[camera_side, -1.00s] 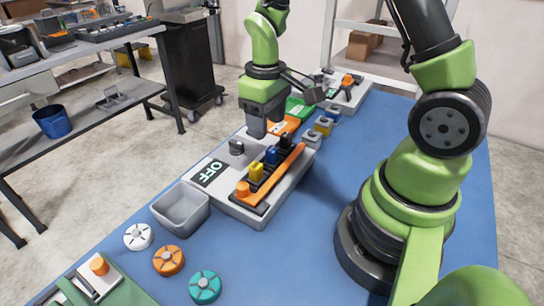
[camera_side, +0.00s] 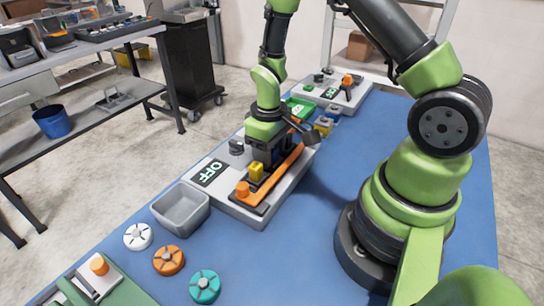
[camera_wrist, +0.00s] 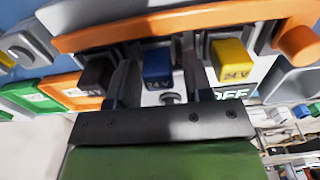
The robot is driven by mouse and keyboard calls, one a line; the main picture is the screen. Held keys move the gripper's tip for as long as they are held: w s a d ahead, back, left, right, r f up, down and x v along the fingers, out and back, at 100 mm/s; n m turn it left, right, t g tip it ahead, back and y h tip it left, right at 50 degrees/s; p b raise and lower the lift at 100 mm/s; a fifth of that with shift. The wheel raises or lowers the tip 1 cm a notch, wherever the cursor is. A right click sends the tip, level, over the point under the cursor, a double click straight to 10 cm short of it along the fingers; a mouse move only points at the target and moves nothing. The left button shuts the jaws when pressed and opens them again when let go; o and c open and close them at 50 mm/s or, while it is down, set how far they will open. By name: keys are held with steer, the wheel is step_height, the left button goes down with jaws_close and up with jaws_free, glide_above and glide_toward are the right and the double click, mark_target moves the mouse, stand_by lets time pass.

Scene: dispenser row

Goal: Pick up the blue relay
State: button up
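The blue relay (camera_wrist: 157,68), marked 24 V, sits in the row on the panel in the wrist view. My gripper (camera_wrist: 156,58) is open, with one finger on each side of the relay and a visible gap on both sides. In the side view my gripper (camera_side: 265,155) is low over the panel and hides the blue relay. A yellow relay (camera_wrist: 231,62), also marked 24 V, is to its right in the wrist view, and a black relay (camera_wrist: 96,76) is to its left. The yellow relay also shows in the side view (camera_side: 256,172).
An orange bar (camera_side: 285,167) runs along the relay row, with an orange knob (camera_side: 242,189) at its near end. The panel (camera_side: 232,208) carries an OFF sign (camera_side: 211,173). A grey bin (camera_side: 180,208) and several round knobs stand nearer. Another panel (camera_side: 345,92) stands behind.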

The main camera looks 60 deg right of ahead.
steer(key=c, duration=0.7)
steer(key=shift+r, duration=0.1)
steer(key=shift+c, duration=0.2)
step_height(320, 180, up, 10)
steer(key=shift+f, duration=0.1)
